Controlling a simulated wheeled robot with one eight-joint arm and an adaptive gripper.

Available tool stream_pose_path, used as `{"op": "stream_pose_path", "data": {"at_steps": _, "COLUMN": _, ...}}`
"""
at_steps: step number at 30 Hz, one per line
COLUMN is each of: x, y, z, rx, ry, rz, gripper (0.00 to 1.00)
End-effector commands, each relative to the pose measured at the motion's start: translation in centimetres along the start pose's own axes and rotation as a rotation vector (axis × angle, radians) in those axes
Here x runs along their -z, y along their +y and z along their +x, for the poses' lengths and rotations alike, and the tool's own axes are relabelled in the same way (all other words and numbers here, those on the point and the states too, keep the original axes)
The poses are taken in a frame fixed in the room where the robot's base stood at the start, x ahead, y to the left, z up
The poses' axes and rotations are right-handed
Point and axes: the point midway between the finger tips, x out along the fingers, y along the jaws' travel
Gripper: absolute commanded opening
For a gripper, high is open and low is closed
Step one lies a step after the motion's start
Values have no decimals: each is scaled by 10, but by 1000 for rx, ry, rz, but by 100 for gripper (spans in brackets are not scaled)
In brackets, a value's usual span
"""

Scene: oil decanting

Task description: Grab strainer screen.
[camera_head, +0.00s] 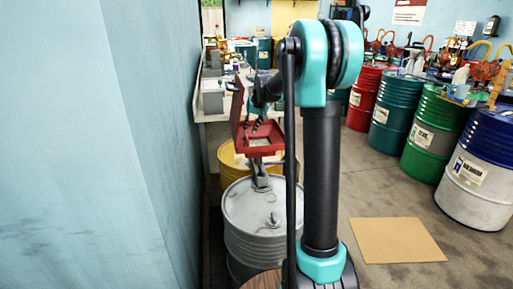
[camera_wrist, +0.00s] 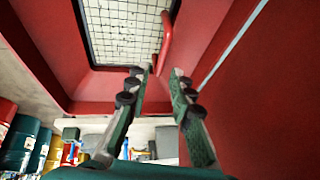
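The strainer screen (camera_wrist: 122,35) is a pale wire grid in a dark frame, set inside a red box (camera_wrist: 95,85) and seen close up in the wrist view. A red curved handle (camera_wrist: 166,42) rises at the screen's right edge. My gripper (camera_wrist: 163,71) is open, its two fingertips apart at the handle's lower end; I cannot tell if they touch it. In the head view, the red box (camera_head: 240,143) has its lid up, and my gripper (camera_head: 253,127) reaches down into it. Only a small pale part of the screen (camera_head: 259,142) shows there.
A grey drum (camera_head: 240,205) stands below the box, with a yellow drum (camera_head: 232,164) behind it. A blue wall (camera_head: 150,130) runs close on the left. Coloured drums (camera_head: 433,125) line the right. A tan mat (camera_head: 395,240) lies on open floor.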

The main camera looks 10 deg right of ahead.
Motion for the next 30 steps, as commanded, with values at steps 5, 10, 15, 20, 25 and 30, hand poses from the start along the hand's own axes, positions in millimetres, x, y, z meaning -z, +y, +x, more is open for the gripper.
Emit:
{"op": "stream_pose_path", "data": {"at_steps": 5, "x": -1, "y": -1, "z": 16, "rx": 0, "ry": 0, "rz": -1, "gripper": 22}}
{"op": "stream_pose_path", "data": {"at_steps": 10, "x": -2, "y": -2, "z": 40, "rx": 0, "ry": 0, "rz": -1, "gripper": 22}}
{"op": "stream_pose_path", "data": {"at_steps": 15, "x": -3, "y": -2, "z": 51, "rx": -1, "ry": 0, "rz": 0, "gripper": 22}}
{"op": "stream_pose_path", "data": {"at_steps": 20, "x": -3, "y": -2, "z": 51, "rx": -1, "ry": 0, "rz": 0, "gripper": 21}}
{"op": "stream_pose_path", "data": {"at_steps": 25, "x": -3, "y": -2, "z": 51, "rx": 0, "ry": 0, "rz": 0, "gripper": 0}}
{"op": "stream_pose_path", "data": {"at_steps": 30, "x": -3, "y": -2, "z": 50, "rx": 0, "ry": 0, "rz": 0, "gripper": 0}}
